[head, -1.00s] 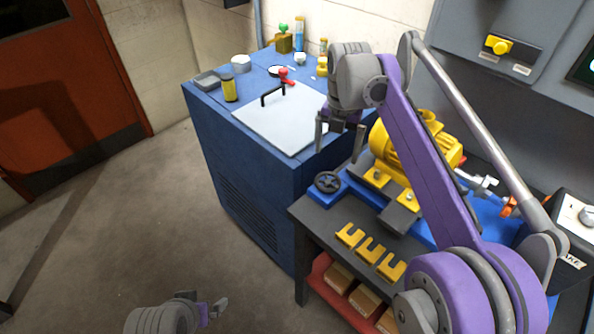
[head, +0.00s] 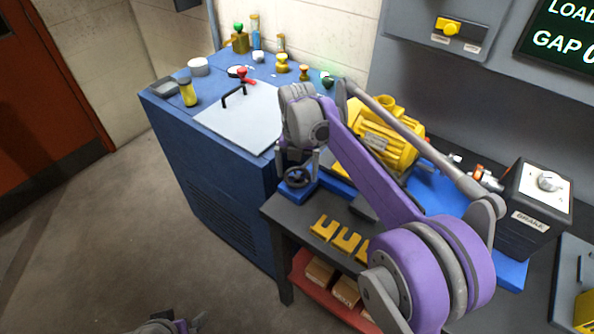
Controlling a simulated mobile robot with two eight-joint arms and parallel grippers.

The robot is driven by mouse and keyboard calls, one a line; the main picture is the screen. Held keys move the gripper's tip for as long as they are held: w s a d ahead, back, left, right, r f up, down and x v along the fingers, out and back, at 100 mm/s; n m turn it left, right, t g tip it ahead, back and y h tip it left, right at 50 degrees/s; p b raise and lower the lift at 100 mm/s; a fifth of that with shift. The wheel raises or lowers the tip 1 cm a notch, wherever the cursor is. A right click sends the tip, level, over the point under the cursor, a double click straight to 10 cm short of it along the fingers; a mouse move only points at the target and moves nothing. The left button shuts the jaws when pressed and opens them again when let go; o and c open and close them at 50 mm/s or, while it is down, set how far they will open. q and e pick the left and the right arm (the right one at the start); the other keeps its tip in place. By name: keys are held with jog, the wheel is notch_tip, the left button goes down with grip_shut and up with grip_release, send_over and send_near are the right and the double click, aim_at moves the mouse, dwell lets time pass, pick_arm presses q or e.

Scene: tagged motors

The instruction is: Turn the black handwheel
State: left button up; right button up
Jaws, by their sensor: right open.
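The black handwheel (head: 299,178) sits at the front left end of the blue motor bed, at the corner of the dark bench. My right gripper (head: 297,166) points down over it, open and empty, with one finger to each side of the wheel in the picture. I cannot tell whether the fingers touch the rim. The upper part of the wheel lies between the fingers. My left gripper (head: 183,326) shows only in part at the bottom edge, and its jaws cannot be made out.
A yellow motor (head: 385,140) stands behind my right arm. Yellow slotted shims (head: 345,242) lie on the bench front. A blue cabinet (head: 225,195) stands left, with a white lid (head: 240,122) and small bottles on top. A brake box (head: 535,198) is at right.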

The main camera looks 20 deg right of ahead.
jog(key=c, duration=1)
